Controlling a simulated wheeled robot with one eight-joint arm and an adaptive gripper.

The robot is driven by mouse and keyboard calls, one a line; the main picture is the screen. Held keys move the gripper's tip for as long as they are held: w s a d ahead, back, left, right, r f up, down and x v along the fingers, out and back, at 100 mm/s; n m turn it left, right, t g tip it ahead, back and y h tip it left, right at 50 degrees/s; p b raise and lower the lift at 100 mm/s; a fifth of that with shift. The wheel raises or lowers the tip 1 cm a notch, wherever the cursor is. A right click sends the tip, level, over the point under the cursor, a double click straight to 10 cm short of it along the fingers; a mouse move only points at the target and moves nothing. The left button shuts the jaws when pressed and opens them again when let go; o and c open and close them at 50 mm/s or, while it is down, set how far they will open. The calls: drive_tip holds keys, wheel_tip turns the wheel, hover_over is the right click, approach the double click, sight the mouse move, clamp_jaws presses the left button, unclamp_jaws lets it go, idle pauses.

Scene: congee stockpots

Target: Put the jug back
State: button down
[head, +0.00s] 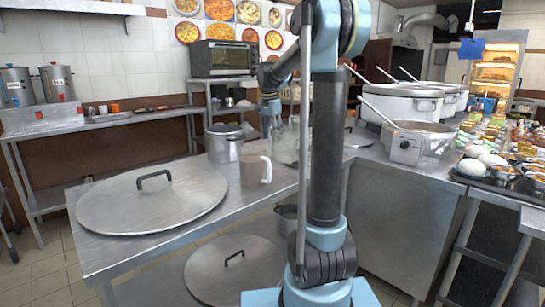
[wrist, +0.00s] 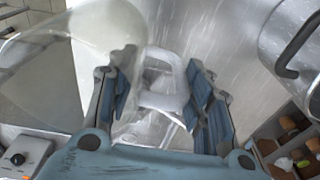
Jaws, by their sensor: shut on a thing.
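A clear see-through jug (head: 285,147) is on or just above the steel counter, partly behind my arm in the head view. In the wrist view its transparent body (wrist: 45,75) is at the left and its pale handle (wrist: 165,102) lies between my fingers. My gripper (wrist: 165,85) is shut on that handle. In the head view my gripper is small and partly hidden beside the jug. I cannot tell whether the jug's base touches the counter. A beige jug (head: 249,172) with a handle stands upright on the counter, nearer the camera.
A large round lid (head: 150,205) lies on the counter at left, and another lid (head: 235,272) on the shelf below. A steel pot (head: 222,148) stands behind the beige jug. Large stockpots (head: 400,105) and a control box (head: 405,147) are at right. Bare counter (head: 215,222) shows in front.

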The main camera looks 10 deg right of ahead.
wheel_tip(320, 180, down, 6)
drive_tip(key=shift+a+f, duration=0.15)
drive_tip(key=shift+a, duration=0.2)
drive_tip(key=c, duration=0.8)
unclamp_jaws()
drive_tip(key=r, duration=0.4)
drive_tip(key=s+r, duration=0.1)
drive_tip(key=r, duration=0.3)
drive_tip(key=a+r, duration=0.1)
drive_tip(key=r, duration=0.3)
drive_tip(key=shift+s, duration=0.15)
